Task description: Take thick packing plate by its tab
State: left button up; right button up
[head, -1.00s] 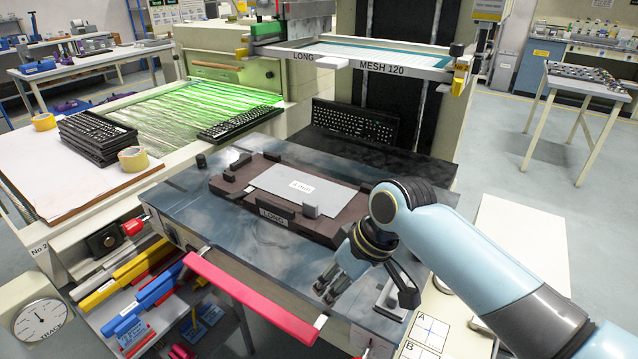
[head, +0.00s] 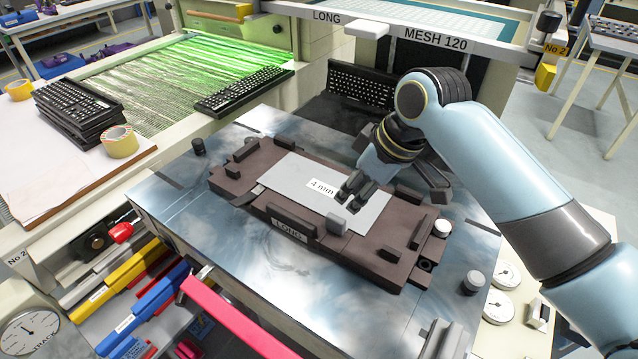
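The packing plate (head: 290,172) is a flat light-grey plate labelled "4 mm". It lies in the brown fixture (head: 395,270) marked "LONG" on the shiny table. A small grey block that looks like its tab (head: 336,224) stands up at the plate's near edge. My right gripper (head: 352,198) points down over the plate's right part, its fingertips just behind the tab in the picture and not around it. The fingers are close together with nothing seen between them; how far they are open is unclear. My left gripper is not in view.
Dark raised blocks ring the fixture. A screen frame marked "MESH 120" (head: 436,38) hangs above and behind. Keyboards (head: 240,92) lie at the back, with a stack (head: 80,115) and tape rolls at left. A red bar (head: 235,320) crosses the front.

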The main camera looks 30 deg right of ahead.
aim_at(334, 216)
jog(key=x, duration=0.3)
jog(key=shift+s+a+f, duration=0.15)
jog(key=shift+a+f, duration=0.1)
jog(key=x, duration=0.5)
jog(key=shift+w+a+f, duration=0.2)
jog(key=shift+w+f, duration=0.05)
jog(key=shift+w, duration=0.05)
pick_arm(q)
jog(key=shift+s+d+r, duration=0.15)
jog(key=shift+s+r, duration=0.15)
pick_arm(e)
grip_shut()
